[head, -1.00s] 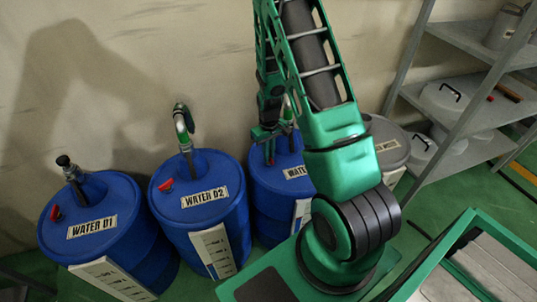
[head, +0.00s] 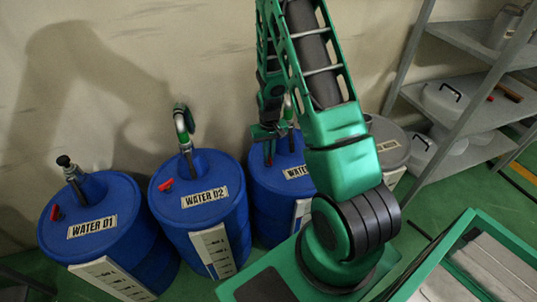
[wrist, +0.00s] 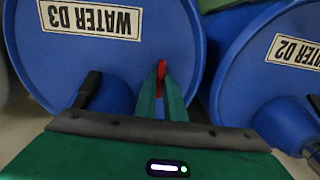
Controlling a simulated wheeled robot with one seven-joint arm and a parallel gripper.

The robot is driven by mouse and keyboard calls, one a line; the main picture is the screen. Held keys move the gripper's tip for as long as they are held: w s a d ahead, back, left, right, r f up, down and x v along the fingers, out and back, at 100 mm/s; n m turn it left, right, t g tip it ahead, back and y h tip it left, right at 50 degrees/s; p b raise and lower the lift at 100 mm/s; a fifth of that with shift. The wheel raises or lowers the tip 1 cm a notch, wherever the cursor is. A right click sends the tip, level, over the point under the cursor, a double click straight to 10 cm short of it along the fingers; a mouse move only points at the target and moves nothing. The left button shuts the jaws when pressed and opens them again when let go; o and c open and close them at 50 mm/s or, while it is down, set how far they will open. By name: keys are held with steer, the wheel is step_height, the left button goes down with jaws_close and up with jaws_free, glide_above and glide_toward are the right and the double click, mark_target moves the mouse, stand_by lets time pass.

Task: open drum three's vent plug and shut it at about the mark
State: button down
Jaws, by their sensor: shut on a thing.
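Drum three is a blue drum labelled WATER D3 in the wrist view (wrist: 55,60); in the head view the drum (head: 272,204) stands partly behind my arm. Its red vent plug (wrist: 161,69) shows at the tips of my gripper (wrist: 160,88), whose green fingers are together on it. The fingers hide most of the plug, so its turn is hard to read. In the head view my gripper (head: 268,148) reaches down to the drum's top. A pale level strip (head: 301,213) on the drum's front is mostly hidden by my arm; I cannot read a mark or level.
Blue drums WATER D1 (head: 118,195) and WATER D2 (head: 235,180) stand to the left, each with a red plug and an upright fitting. A grey drum (head: 390,146) stands to the right, near metal shelving (head: 470,35). A black handle (wrist: 88,90) rises beside my fingers.

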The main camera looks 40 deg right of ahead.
steer(key=c, duration=1.8)
jaws_free()
steer(key=shift+c, duration=0.2)
step_height(320, 180, up, 11)
steer(key=shift+f, duration=0.15)
